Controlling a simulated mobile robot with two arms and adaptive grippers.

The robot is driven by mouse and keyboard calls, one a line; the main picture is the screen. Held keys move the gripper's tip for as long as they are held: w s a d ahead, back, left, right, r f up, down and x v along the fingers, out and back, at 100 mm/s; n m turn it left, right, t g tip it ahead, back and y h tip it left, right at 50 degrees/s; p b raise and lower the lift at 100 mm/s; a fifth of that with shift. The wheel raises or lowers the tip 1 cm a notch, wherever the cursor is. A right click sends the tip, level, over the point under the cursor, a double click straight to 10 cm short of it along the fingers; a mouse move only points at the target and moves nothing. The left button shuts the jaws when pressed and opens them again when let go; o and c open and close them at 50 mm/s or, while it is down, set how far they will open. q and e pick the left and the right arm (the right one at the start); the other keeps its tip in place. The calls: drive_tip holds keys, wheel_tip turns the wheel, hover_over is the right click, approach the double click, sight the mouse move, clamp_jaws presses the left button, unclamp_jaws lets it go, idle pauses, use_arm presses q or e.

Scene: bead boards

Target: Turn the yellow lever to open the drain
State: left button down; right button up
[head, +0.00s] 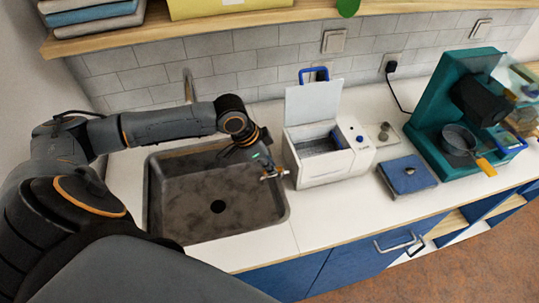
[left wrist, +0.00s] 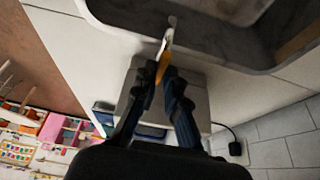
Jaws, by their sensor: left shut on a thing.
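The yellow lever (left wrist: 163,66) shows in the left wrist view, between my left gripper's fingertips (left wrist: 163,78). A pale metal tap or spout (left wrist: 171,32) runs on from it toward the sink's edge. In the head view my left gripper (head: 263,164) reaches down over the sink's right rim, shut on the lever at the metal drain tap (head: 275,175). The tap sticks out from the left side of a white box-shaped machine (head: 312,172) with its lid raised. The lever itself is mostly hidden in the head view. My right gripper is not in view.
A dark sink (head: 187,204) with a round drain hole lies below my left arm. Right of the machine are a blue box (head: 407,176) and a teal coffee-machine-like device (head: 437,112). A wooden shelf (head: 250,20) runs above. The counter front (head: 300,236) is clear.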

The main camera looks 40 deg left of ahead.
use_arm(q)
drive_tip(key=c, duration=1.4)
unclamp_jaws()
drive_tip(key=shift+r, duration=0.1)
drive_tip(key=v, duration=1.2)
drive_tip(key=shift+a, duration=0.1)
